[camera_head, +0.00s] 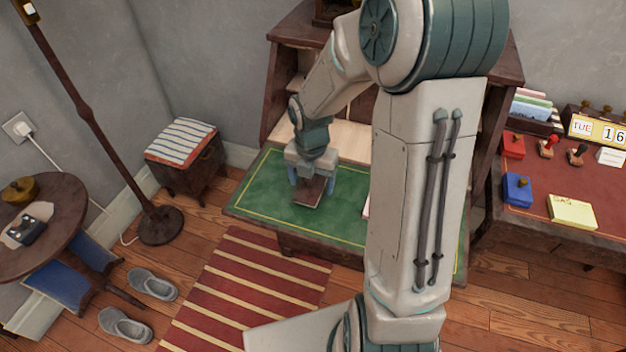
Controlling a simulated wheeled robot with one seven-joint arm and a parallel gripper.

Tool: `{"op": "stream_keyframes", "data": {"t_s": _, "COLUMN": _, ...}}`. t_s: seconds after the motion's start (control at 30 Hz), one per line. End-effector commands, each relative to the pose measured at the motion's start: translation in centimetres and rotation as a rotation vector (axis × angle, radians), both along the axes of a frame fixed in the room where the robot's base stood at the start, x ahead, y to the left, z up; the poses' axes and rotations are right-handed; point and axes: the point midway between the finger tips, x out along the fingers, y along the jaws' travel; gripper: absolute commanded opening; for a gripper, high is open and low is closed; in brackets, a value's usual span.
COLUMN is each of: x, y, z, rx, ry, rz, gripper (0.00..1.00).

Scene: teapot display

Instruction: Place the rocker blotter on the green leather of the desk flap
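The green leather (268,204) with a thin yellow border line covers the lowered desk flap in the middle of the view. A small brown block, which looks like the rocker blotter (308,194), is at my gripper, over the left half of the leather. My gripper (312,181) points down with its bluish fingers apart, one on each side of the brown block. I cannot tell whether the fingers press on it, or whether the block rests on the leather or is just above it. My arm hides the right part of the flap.
A pink item (366,207) shows partly beside my arm on the flap. At right, a red-topped desk (540,190) holds stamps, a blue box (517,188) and yellow notes (572,211). A striped stool (182,142) stands left of the flap. The leather left of my gripper is clear.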

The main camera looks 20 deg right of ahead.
Motion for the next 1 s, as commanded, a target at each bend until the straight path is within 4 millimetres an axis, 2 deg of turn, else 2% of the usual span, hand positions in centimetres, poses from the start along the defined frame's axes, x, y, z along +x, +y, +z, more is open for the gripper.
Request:
{"op": "stream_keyframes", "data": {"t_s": 0.17, "x": 0.0, "y": 0.0, "z": 0.2, "rx": 0.0, "ry": 0.0, "rz": 0.0, "gripper": 0.74}}
{"op": "stream_keyframes", "data": {"t_s": 0.27, "x": 0.1, "y": 0.0, "z": 1.1, "rx": 0.0, "ry": -0.002, "rz": 0.0, "gripper": 0.74}}
{"op": "stream_keyframes", "data": {"t_s": 0.7, "x": 0.1, "y": 0.0, "z": 9.9, "rx": 0.0, "ry": -0.004, "rz": 0.0, "gripper": 0.74}}
{"op": "stream_keyframes", "data": {"t_s": 0.8, "x": 0.1, "y": 0.0, "z": 11.3, "rx": 0.0, "ry": -0.003, "rz": -0.001, "gripper": 0.74}}
{"op": "stream_keyframes", "data": {"t_s": 1.0, "x": -0.1, "y": 0.0, "z": 12.6, "rx": -0.002, "ry": -0.002, "rz": -0.019, "gripper": 0.74}}
